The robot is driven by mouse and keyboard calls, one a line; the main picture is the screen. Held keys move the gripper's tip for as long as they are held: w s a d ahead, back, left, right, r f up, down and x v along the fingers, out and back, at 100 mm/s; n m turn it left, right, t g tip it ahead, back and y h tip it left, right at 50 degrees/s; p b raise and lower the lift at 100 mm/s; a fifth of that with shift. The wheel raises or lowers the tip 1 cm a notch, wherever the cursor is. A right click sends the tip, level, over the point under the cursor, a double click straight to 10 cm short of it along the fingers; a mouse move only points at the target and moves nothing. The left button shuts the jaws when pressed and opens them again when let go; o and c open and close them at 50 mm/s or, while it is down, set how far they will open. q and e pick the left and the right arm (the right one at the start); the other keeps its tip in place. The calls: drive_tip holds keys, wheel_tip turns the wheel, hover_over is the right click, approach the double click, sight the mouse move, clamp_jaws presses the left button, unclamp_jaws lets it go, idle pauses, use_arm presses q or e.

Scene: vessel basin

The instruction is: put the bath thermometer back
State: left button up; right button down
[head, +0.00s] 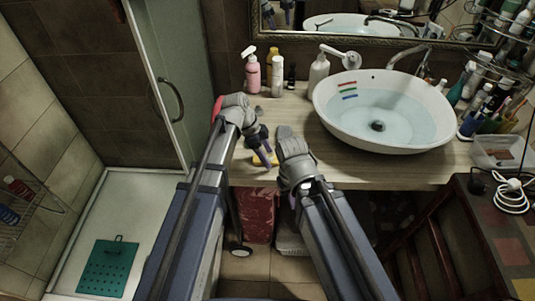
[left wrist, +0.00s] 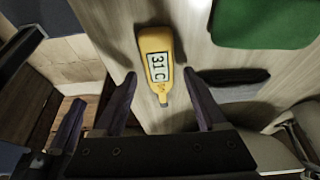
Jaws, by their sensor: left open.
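The yellow bath thermometer (left wrist: 151,42), its display reading "31C", lies on the wooden counter. In the left wrist view it is beyond and between my left fingertips, apart from both. My left gripper (left wrist: 160,82) is open and empty. In the head view my left gripper (head: 262,147) hangs over the counter's front part, partly covering the yellow thermometer (head: 257,162). My right gripper (head: 293,200) is close by, lower in the picture, at the counter's front edge; its fingers are mostly hidden. The white basin (head: 335,125) holds water and has coloured stripes inside.
A green flat thing (left wrist: 265,22) and a dark object (left wrist: 233,78) lie near the thermometer. Pink (head: 251,75) and white bottles stand at the counter's back.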

use_arm(q)
drive_tip(key=p+v, duration=1)
drive_tip(key=v, duration=0.1)
drive_tip(key=s+f+n+y, duration=0.1)
drive_tip(key=s+n+y, duration=0.4)
drive_tip(key=s+n, duration=0.9)
drive_tip(key=s+d, duration=0.1)
drive_tip(key=s, duration=0.1)
drive_tip(key=shift+s+y, duration=0.3)
drive_tip(key=shift+y, duration=0.1)
use_arm(e)
wheel_tip(320, 180, up, 10)
drive_tip(key=shift+r, duration=0.25)
use_arm(q)
drive_tip(key=shift+f, duration=0.1)
